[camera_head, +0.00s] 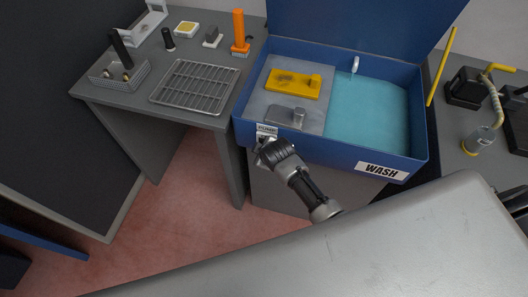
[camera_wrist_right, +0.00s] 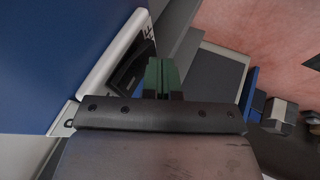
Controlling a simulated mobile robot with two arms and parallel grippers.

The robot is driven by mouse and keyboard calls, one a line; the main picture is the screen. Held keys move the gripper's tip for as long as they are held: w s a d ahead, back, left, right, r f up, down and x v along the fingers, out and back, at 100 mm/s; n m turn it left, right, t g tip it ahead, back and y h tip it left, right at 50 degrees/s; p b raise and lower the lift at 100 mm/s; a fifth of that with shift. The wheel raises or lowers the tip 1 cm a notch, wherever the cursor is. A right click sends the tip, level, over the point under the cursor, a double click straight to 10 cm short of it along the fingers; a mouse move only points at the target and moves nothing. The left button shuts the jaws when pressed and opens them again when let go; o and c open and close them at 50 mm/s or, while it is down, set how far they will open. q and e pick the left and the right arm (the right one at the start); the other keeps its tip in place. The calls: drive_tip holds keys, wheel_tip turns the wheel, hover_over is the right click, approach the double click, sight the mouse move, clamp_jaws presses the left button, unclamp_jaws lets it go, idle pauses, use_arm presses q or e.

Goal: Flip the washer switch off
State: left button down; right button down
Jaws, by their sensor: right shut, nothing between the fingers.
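The washer is a blue tub (camera_head: 330,151) with a raised blue lid and a white "WASH" label on its front. A small white "PUMP" label (camera_head: 266,129) is at the tub's front left corner. A small light patch shows just below this label, but the switch is mostly hidden behind my gripper and its position cannot be told. My right gripper (camera_head: 264,147) is at this corner, just below the label. Contact cannot be told. In the right wrist view its fingers (camera_wrist_right: 162,76) are together and empty, close to a blue surface (camera_wrist_right: 60,50). My left gripper is not in view.
A grey table (camera_head: 130,105) with a wire rack (camera_head: 195,86) and several small tools stands left of the washer. A yellow part (camera_head: 293,83) lies on the tub's shelf. A silver surface (camera_head: 370,245) fills the foreground. Reddish floor (camera_head: 185,195) is open at the lower left.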

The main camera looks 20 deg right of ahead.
drive_tip(key=shift+w+d+f+t, duration=0.1)
drive_tip(key=shift+w+d+t, duration=0.05)
drive_tip(key=shift+t, duration=0.15)
drive_tip(key=shift+r+p, duration=0.8)
drive_tip(key=shift+r, duration=0.05)
